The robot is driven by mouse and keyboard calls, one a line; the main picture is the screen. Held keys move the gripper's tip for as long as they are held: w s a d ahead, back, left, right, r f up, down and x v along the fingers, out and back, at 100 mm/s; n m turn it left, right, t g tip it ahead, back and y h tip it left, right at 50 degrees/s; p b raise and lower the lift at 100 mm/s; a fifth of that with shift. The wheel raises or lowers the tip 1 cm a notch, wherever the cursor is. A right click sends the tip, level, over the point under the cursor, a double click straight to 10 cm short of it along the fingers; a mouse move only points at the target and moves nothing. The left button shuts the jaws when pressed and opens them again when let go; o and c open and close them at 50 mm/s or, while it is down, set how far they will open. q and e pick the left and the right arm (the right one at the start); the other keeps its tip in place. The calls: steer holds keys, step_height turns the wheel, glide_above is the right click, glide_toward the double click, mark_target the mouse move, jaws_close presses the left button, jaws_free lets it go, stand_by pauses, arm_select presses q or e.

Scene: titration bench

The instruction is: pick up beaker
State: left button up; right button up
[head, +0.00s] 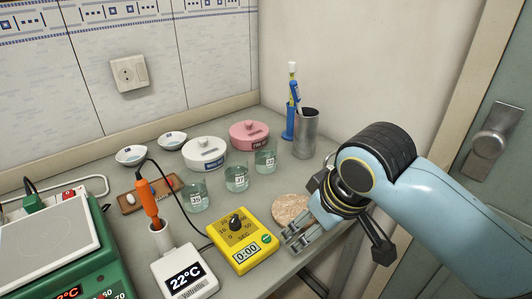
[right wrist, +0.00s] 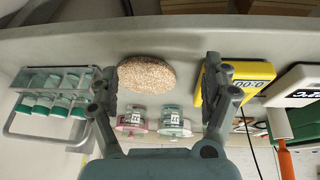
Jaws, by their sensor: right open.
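Three clear glass beakers with white number labels stand on the grey bench in the head view: a left one (head: 196,197), a middle one (head: 236,179) and a right one (head: 265,162). My right gripper (head: 294,238) is open and empty, near the bench's front edge beside the yellow timer, apart from the beakers. In the right wrist view its fingers (right wrist: 158,80) are spread wide. Two beakers, one (right wrist: 130,121) and another (right wrist: 174,121), show between and beyond the fingers there. My left gripper is out of view.
A round cork mat (head: 291,207) lies by my right gripper. A vial rack (right wrist: 50,105) shows in the wrist view.

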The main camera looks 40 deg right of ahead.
steer(key=m+t, duration=0.2)
glide_toward(269, 141)
step_height(269, 141, down, 2)
steer(key=a, duration=0.2)
steer(key=x, duration=0.5)
steer(key=shift+d, duration=0.1)
steer(key=x, duration=0.5)
steer(key=shift+w+f, duration=0.25)
steer(key=shift+w, duration=0.05)
steer(key=shift+s, duration=0.1)
steer(key=shift+c, duration=0.3)
steer(key=c, duration=1.3)
